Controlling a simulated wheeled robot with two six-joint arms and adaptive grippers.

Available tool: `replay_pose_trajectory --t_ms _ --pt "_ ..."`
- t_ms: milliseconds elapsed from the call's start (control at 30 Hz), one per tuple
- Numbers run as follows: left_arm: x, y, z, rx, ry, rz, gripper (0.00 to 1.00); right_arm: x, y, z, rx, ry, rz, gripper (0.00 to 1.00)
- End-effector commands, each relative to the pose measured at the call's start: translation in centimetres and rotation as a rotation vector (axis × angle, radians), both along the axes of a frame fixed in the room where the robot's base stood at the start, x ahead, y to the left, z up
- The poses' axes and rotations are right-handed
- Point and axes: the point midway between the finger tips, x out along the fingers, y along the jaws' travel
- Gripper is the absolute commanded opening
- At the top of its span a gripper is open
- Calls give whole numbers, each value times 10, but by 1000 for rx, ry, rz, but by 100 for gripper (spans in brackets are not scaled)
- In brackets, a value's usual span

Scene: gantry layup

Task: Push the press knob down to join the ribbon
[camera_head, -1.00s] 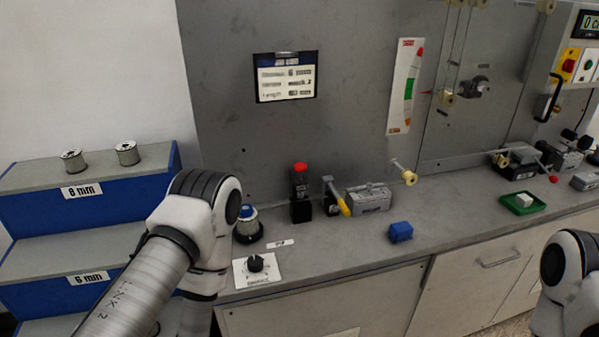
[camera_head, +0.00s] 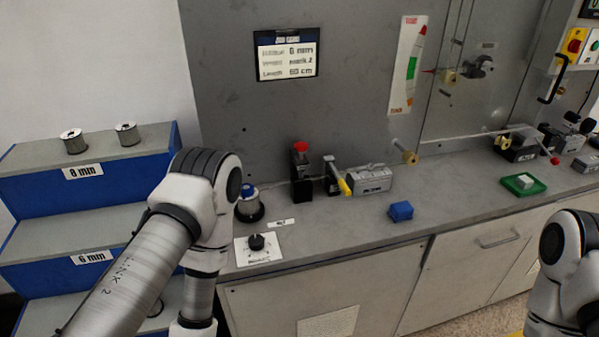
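The press (camera_head: 301,175) is a small black upright block on the bench against the grey back panel. Its red knob (camera_head: 301,147) sits on top and looks raised above the body. A spool with a blue top (camera_head: 249,203) stands on a dark base to its left. A thin pale strip, perhaps the ribbon, seems to run from the spool towards the press; it is too small to be sure. My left arm comes in from the left and bends down in front of the bench; its gripper is out of frame. My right arm shows at the lower right, its gripper also out of frame.
Right of the press are a yellow-handled lever device (camera_head: 339,178) and a grey block (camera_head: 370,179). A dial plate (camera_head: 257,248), blue block (camera_head: 401,211) and green tray (camera_head: 523,185) are on the bench. Blue steps (camera_head: 93,192) with spools stand at left. The front bench middle is clear.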

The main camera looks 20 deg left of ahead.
Motion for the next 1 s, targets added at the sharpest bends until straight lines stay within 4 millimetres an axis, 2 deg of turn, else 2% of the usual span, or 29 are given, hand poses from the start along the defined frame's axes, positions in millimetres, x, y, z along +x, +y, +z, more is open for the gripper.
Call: replay_pose_trajectory --t_ms 433,567,600,633,1000 --pt "0 0 0 0 0 0 66 0 0 0 0 0 0 86" --pt "0 0 0 0 0 0 20 0 0 0 0 0 0 86" --pt "0 0 0 0 0 0 5 0 0 0 0 0 0 86" --pt "0 0 0 0 0 0 0 0 0 0 0 0 0 86" --pt "0 0 0 0 0 0 0 0 0 0 0 0 0 86"
